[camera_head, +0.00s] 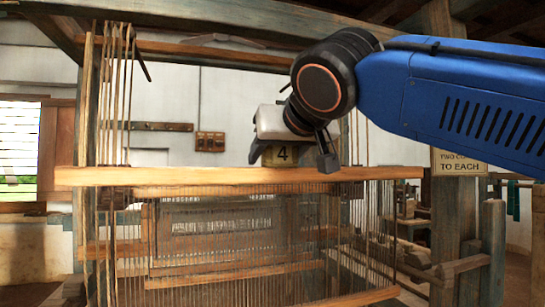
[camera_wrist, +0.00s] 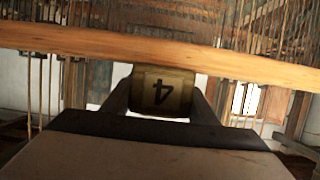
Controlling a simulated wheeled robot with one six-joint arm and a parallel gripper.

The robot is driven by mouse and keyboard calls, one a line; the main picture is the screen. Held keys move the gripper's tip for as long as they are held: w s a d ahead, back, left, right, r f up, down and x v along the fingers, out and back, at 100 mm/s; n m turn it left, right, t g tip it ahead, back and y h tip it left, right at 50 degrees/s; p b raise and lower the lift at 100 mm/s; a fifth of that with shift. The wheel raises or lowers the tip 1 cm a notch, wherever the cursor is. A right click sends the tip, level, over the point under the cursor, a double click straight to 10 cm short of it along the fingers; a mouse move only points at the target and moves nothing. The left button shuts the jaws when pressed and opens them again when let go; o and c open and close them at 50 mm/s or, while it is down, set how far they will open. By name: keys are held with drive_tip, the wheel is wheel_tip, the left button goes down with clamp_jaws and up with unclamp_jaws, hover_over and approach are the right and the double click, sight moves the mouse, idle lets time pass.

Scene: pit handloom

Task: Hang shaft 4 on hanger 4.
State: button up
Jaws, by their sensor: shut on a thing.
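Shaft 4 is a long, light wooden bar (camera_head: 150,177) lying nearly level across the loom, with many thin heddles below it. A block marked 4 (camera_head: 282,155) stands at its middle. My gripper (camera_head: 293,159) is shut on this block from above. In the wrist view the block (camera_wrist: 162,92) sits between the two fingers, its 4 upside down, and the bar (camera_wrist: 240,62) crosses above it. Hanging cords (camera_head: 120,90) come down near the shaft's left end, and more cords (camera_head: 356,140) near its right part, partly behind my arm. I cannot tell which is hanger 4 or whether they touch the bar.
The loom's left post (camera_head: 86,120) and top beam (camera_head: 190,50) frame the space. A right post (camera_head: 455,220) carries a sign (camera_head: 460,162) ending "TO EACH". Lower wooden bars and dense threads fill the loom under the shaft. A wall rack (camera_head: 150,126) is behind.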

drive_tip(key=shift+w+a, duration=1.8)
drive_tip(key=shift+w, duration=4.6)
drive_tip(key=shift+w+a, duration=1.8)
drive_tip(key=shift+w, duration=4.55)
wheel_tip(320, 180, down, 6)
drive_tip(key=o, duration=1.9)
drive_tip(key=shift+c, duration=0.2)
drive_tip(key=shift+s, duration=0.1)
drive_tip(key=v, duration=1.7)
drive_tip(key=shift+s, duration=0.2)
